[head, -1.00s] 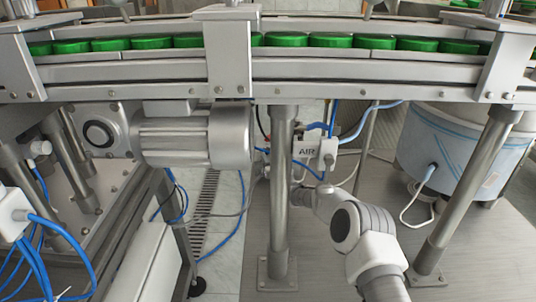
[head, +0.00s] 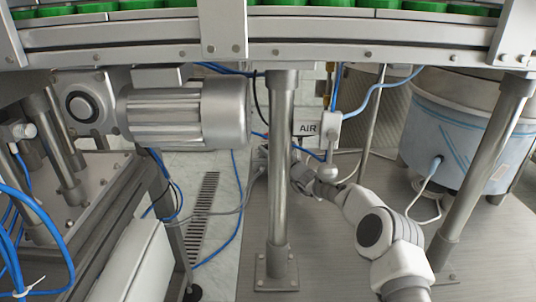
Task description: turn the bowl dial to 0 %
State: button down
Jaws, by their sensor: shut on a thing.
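The bowl dial cannot be made out in the head view. The large round drum (head: 470,140), with a pale blue lower wall and a grey upper part, stands at the right behind a slanted leg; it may be the bowl feeder's base. My arm comes up from the bottom right, and its far links pass behind the central steel post. A small grey piece shows just left of that post, but I cannot tell what it is. My gripper's jaws are hidden, so their hold on anything cannot be seen.
The conveyor (head: 350,28) with green caps crosses the top. The central post (head: 280,190) and slanted right leg (head: 480,165) flank my arm. A motor (head: 190,115) hangs at the left. A box marked AIR (head: 306,128) and blue hoses are behind the post. Floor plate (head: 330,270) is bare in front.

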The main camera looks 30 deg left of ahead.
aim_at(267, 147)
jog(key=shift+a+r+n+g+y+b, duration=0.15)
jog(key=shift+r+n+g+y+b, duration=0.25)
jog(key=shift+n+g, duration=0.1)
jog(key=shift+f+g, duration=0.2)
jog(key=shift+g, duration=0.1)
jog(key=c, duration=0.7)
grip_release()
jog(key=shift+o, duration=0.5)
jog(key=shift+f, duration=0.15)
jog(key=shift+d, duration=0.2)
jog(key=shift+w+d, duration=0.1)
jog(key=shift+v, duration=0.75)
jog(key=shift+s+d+p, duration=0.3)
jog(key=shift+d+p, duration=0.1)
jog(key=shift+d, duration=0.25)
jog(key=p+v, duration=0.3)
jog(key=v, duration=1.1)
jog(key=shift+d, duration=0.15)
